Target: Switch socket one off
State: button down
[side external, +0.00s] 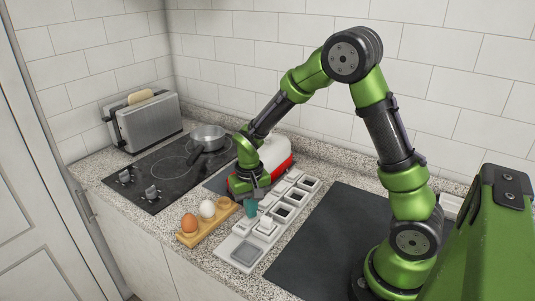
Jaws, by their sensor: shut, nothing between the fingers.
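A long light-grey strip (241,255) with several square white units lies along the counter. Some units show dark openings, but I cannot tell which one is socket one or read any switch position. My gripper (258,193) is shut and empty, pointing down near the left edge of the strip's far half. It is close to a small teal cup (251,209); I cannot tell whether they touch. My wrist hides part of what lies behind it.
A wooden holder (208,218) with a brown egg (189,223) and a white egg (207,208) stands left of the strip. Behind are a black hob (150,175) with a pan (208,136), a toaster (146,122), and a red-and-white object (277,153). A dark mat (325,240) lies right.

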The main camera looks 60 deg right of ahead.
notch_tip(320, 180, up, 7)
dwell(0.8)
jog(key=shift+s+f, duration=0.1)
jog(key=shift+f, duration=0.05)
jog(key=s+a+r+n+t+y, duration=0.1)
jog(key=s+a+r+t, duration=0.1)
jog(key=s+r, duration=0.5)
jog(key=s+a+r+n+t+y, duration=0.1)
jog(key=s+a+r+t, duration=0.2)
jog(key=s+r+t, duration=0.2)
jog(key=shift+s+a+r, duration=0.15)
jog(key=shift+s+r, duration=0.8)
jog(key=shift+r, duration=0.25)
